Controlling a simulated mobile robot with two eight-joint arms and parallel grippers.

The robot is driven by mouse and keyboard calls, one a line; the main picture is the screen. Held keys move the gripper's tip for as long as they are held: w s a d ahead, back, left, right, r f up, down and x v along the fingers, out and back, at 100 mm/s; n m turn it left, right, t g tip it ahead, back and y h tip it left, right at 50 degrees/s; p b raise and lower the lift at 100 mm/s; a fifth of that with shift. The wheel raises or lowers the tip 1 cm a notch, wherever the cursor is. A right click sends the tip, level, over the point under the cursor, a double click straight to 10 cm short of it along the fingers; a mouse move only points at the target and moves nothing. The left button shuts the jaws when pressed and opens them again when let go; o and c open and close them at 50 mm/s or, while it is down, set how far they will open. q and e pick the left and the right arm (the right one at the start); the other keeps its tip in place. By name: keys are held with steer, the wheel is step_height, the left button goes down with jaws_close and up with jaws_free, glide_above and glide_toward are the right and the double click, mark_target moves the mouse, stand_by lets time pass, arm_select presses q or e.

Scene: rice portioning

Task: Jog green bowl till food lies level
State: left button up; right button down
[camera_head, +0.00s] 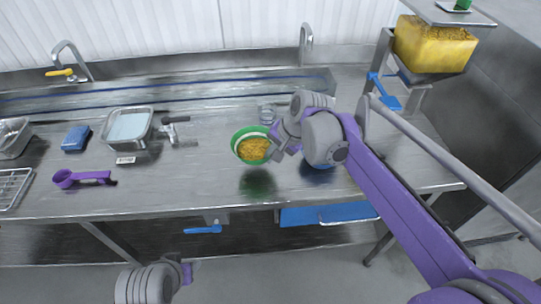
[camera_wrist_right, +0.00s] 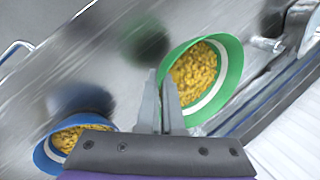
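The green bowl (camera_head: 238,148), with a white band and yellow-orange food (camera_head: 253,149), is in the middle of the head view. It is tilted and appears raised over the counter, with a dark green patch below it. My right gripper (camera_wrist_right: 161,100) is closed at its rim and appears to hold it; the exact contact is partly hidden. In the right wrist view the food in the bowl (camera_wrist_right: 232,75) looks slightly heaped. My left arm shows only at the bottom of the head view; its fingertips are out of sight.
A blue bowl (camera_wrist_right: 43,158) with similar food stands under my right arm. The steel counter (camera_head: 200,185) is clear left of the green bowl. A purple scoop (camera_head: 85,178), steel pan (camera_head: 128,127) and blue sponge (camera_head: 76,138) lie farther left. A yellow food hopper (camera_head: 435,45) stands at right.

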steer(key=shift+w+r, duration=0.1)
steer(key=shift+w, duration=0.35)
steer(key=s, duration=0.2)
steer(key=shift+s, duration=0.4)
steer(key=w, duration=0.3)
steer(key=shift+s, duration=0.2)
steer(key=s, duration=0.2)
steer(key=shift+s, duration=0.3)
steer(key=w, duration=0.3)
steer(key=shift+p, duration=0.3)
steer(key=shift+s, duration=1.5)
steer(key=shift+w, duration=0.85)
steer(key=shift+s+f, duration=0.2)
steer(key=shift+f, duration=0.05)
steer(key=shift+f+b, duration=0.8)
steer(key=shift+f, duration=0.35)
